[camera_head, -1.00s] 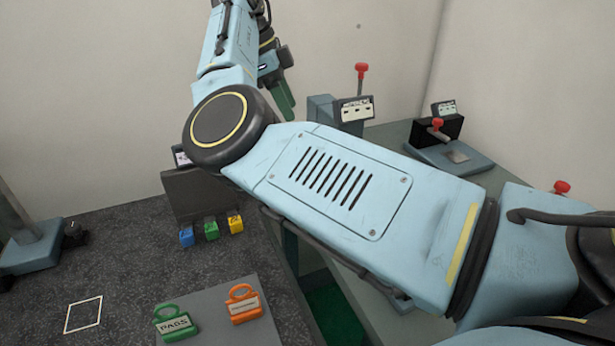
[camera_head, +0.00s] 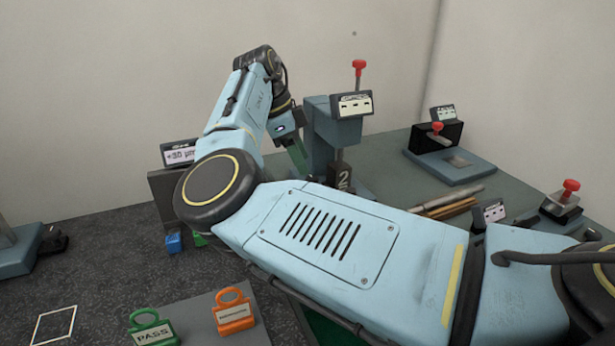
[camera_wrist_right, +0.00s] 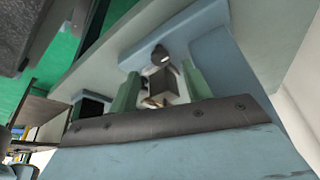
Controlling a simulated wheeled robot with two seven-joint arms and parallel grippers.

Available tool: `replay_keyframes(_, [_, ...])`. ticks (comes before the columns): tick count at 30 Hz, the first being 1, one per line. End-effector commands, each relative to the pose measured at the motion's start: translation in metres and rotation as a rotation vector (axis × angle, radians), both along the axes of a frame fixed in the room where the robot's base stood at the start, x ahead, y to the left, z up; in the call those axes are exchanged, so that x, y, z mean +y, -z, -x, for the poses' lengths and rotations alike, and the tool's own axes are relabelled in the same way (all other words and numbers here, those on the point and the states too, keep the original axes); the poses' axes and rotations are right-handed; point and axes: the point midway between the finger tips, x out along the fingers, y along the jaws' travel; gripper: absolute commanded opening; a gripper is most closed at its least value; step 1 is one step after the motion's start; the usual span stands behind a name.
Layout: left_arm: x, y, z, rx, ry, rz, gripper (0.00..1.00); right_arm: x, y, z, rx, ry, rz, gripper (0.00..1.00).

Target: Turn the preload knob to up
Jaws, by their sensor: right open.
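My right gripper (camera_head: 297,152) reaches down beside the left side of a blue-grey column fixture (camera_head: 318,135). In the right wrist view its two green fingers (camera_wrist_right: 162,88) are apart. A small grey block-like part (camera_wrist_right: 164,84) and a dark rounded part (camera_wrist_right: 158,56) show between and beyond the fingers; I cannot tell whether either is the preload knob, or whether the fingers touch them. The column carries a small label box (camera_head: 354,104) and a red-topped lever (camera_head: 359,68). A dark block marked 2 (camera_head: 340,177) is below. My left gripper is not in view.
A display (camera_head: 180,153) stands left, behind my arm. A black unit with a red knob (camera_head: 437,135) and a red-handled clamp (camera_head: 568,193) stand right. Green PASS (camera_head: 152,330) and orange (camera_head: 233,312) tags lie in front. My right arm covers much of the table.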

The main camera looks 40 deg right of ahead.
Motion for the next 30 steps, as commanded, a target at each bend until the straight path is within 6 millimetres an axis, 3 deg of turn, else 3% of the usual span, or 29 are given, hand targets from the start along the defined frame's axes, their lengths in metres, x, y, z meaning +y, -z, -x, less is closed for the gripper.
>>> replay_keyframes(3, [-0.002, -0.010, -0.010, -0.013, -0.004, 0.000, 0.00, -0.005, 0.020, 0.005, 0.001, 0.001, -0.001, 0.49])
replay_keyframes(9, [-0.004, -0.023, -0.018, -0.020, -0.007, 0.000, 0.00, -0.011, 0.036, 0.010, 0.000, 0.000, -0.001, 0.49])
replay_keyframes(21, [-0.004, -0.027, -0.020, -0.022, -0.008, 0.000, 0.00, -0.013, 0.040, 0.011, 0.000, -0.001, 0.000, 0.47])
replay_keyframes(30, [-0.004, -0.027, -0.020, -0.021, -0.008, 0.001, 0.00, -0.013, 0.040, 0.011, 0.000, -0.001, 0.000, 0.08])
